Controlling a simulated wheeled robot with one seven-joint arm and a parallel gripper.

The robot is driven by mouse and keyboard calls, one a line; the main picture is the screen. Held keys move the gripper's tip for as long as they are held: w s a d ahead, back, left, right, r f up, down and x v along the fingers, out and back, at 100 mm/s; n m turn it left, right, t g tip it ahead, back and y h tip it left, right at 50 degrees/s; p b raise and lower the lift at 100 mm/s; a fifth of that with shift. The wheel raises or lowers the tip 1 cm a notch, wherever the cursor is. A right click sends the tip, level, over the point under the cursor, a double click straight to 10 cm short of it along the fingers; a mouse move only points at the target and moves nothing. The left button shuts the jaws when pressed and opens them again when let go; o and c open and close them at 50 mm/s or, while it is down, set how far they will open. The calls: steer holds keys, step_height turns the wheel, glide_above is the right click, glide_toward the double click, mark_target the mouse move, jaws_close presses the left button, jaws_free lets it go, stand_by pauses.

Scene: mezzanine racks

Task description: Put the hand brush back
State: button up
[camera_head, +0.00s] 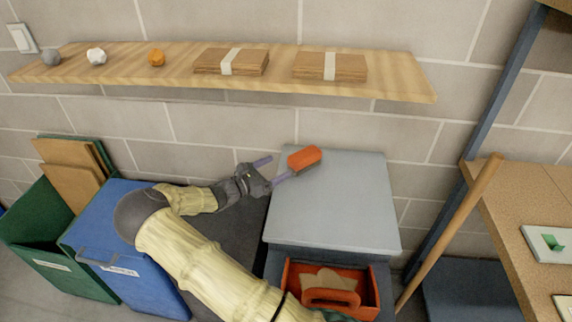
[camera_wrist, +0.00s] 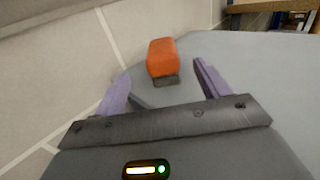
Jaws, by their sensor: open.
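The hand brush (camera_head: 305,158) has an orange-red body and a dark underside. It lies at the back left of a grey-topped cabinet (camera_head: 330,215). In the wrist view the brush (camera_wrist: 162,56) shows just ahead of the fingertips, roughly centred between them. My gripper (camera_head: 280,167) is open, with its two purple fingers spread at the cabinet's left edge, pointing toward the brush. In the wrist view nothing is held in my gripper (camera_wrist: 163,72). I cannot tell whether a fingertip touches the brush.
A wooden wall shelf (camera_head: 390,86) above holds two banded bundles and several small lumps. An open red drawer (camera_head: 372,290) in the cabinet's front holds a red-handled item. Blue (camera_head: 125,240) and green (camera_head: 45,240) bins stand left. A wooden pole (camera_head: 450,235) leans at right.

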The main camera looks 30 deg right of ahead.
steer(key=shift+s+a, duration=0.1)
steer(key=shift+a, duration=0.55)
stand_by(1.2)
